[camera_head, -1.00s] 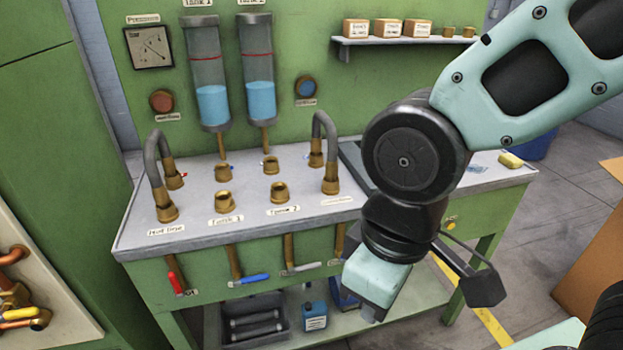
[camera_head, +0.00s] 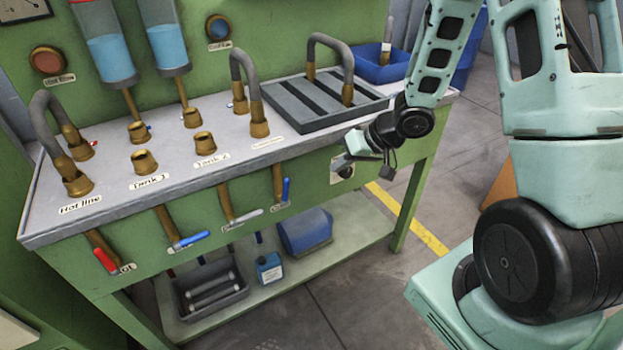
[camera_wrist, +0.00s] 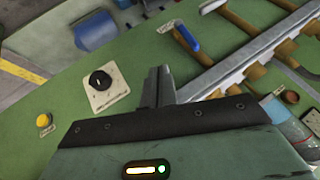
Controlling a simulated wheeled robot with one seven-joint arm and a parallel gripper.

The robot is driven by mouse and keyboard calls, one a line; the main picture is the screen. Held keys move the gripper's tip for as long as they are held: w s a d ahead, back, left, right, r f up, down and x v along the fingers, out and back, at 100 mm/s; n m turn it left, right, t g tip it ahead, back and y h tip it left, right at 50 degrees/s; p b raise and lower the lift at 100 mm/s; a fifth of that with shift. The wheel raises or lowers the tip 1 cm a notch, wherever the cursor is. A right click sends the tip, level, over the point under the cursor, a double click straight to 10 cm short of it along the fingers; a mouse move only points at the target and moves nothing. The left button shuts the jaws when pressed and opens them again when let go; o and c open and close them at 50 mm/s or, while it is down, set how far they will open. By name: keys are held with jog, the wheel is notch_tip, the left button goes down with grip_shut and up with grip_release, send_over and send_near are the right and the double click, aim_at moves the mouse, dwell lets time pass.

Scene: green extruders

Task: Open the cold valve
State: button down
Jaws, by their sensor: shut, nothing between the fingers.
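Several lever valves hang on brown pipes along the bench's front. The rightmost has a blue lever (camera_head: 286,190) standing about upright; its small label starts with C, the rest is unreadable. This blue lever also shows in the wrist view (camera_wrist: 187,38). To its left are a grey lever (camera_head: 243,216), another blue lever (camera_head: 188,241) lying near level, and a red lever (camera_head: 105,261) tilted down. My gripper (camera_head: 346,158) is at the bench's right front, right of the upright blue lever and apart from it. In the wrist view its fingers (camera_wrist: 158,86) are together and empty.
A black knob on a white plate (camera_wrist: 100,82) and a yellow button (camera_wrist: 44,121) sit on the green front panel near my gripper. A blue container (camera_head: 304,232), a blue bottle (camera_head: 269,267) and a dark crate (camera_head: 208,291) stand on the lower shelf. The floor at right is open.

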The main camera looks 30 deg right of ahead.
aim_at(286, 191)
jog(key=shift+w+a+f+b, duration=0.25)
jog(key=shift+w+a+f, duration=0.65)
jog(key=shift+a+f, duration=0.3)
jog(key=shift+w+a+f+b, duration=0.25)
jog(key=shift+w+a+f, duration=0.75)
jog(key=shift+a, duration=0.45)
jog(key=shift+w+a+f+b, duration=0.25)
jog(key=shift+w+a+f, duration=0.6)
jog(key=shift+a+f, duration=0.4)
jog(key=shift+r, duration=0.1)
jog(key=shift+w+a+r+h, duration=0.1)
jog(key=shift+a+r+h, duration=0.15)
jog(key=shift+a, duration=0.35)
jog(key=shift+a+r+h, duration=0.1)
jog(key=shift+a+h, duration=0.15)
jog(key=shift+a, duration=0.35)
